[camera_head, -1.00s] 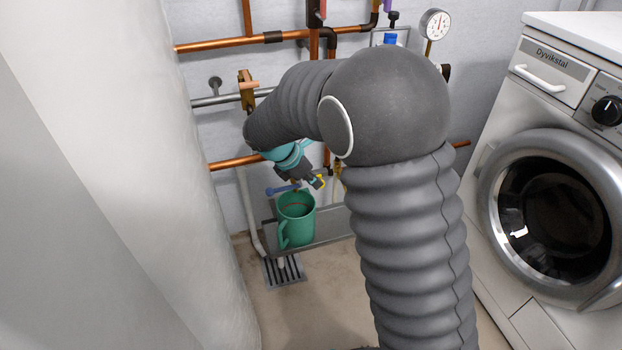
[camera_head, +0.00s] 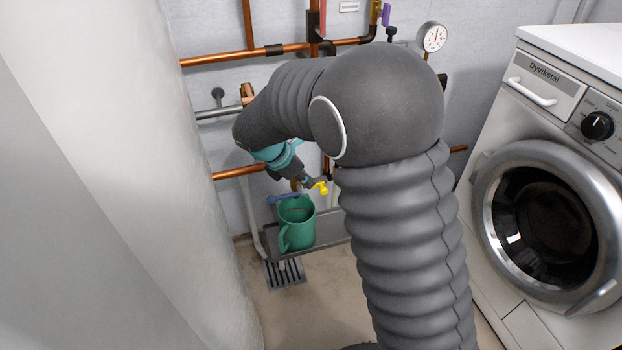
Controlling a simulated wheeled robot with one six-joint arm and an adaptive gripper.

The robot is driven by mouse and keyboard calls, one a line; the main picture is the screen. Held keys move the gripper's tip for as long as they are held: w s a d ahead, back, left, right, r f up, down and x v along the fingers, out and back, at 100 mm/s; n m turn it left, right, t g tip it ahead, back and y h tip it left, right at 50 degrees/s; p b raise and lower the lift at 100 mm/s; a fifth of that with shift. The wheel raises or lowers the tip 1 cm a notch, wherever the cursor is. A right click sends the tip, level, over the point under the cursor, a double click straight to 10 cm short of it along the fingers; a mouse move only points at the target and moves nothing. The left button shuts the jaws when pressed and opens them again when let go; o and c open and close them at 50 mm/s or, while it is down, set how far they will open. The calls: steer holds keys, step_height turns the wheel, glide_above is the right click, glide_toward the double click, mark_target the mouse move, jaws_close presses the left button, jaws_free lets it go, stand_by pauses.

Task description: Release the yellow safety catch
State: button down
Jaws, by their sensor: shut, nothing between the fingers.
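The small yellow safety catch (camera_head: 321,187) shows just right of my gripper's tip, above the green jug. My gripper (camera_head: 309,182) is shut and empty, pointing down and to the right from its teal wrist. Its tip is beside the catch or touching it; I cannot tell which. A blue lever (camera_head: 285,198) lies left of the catch, above the jug. My own arm covers much of the pipework behind, and the fitting around the catch is partly hidden.
A green jug (camera_head: 297,230) stands on a grey ledge (camera_head: 330,229) under the catch. A floor drain (camera_head: 285,272) lies below. Copper pipes (camera_head: 235,57) and a gauge (camera_head: 432,37) are on the wall. A washing machine (camera_head: 540,190) stands right, a pale rounded surface left.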

steer(key=p+v, duration=0.1)
steer(key=v, duration=0.4)
steer(key=shift+s, duration=0.1)
steer(key=shift+a, duration=0.1)
steer(key=s+d+m+g+y, duration=0.2)
steer(key=s+d+m, duration=0.1)
steer(key=s+m, duration=0.6)
steer(key=s+d+r+m+t+y, duration=0.1)
steer(key=s+d+r+m+t, duration=0.1)
steer(key=s+d+r+m, duration=0.4)
steer(key=s+d+r+m+t+y, duration=0.2)
steer(key=s+d+r+m, duration=0.5)
steer(key=s+d+m, duration=0.2)
steer(key=s+d, duration=0.2)
steer(key=d, duration=0.2)
steer(key=shift+r, duration=0.15)
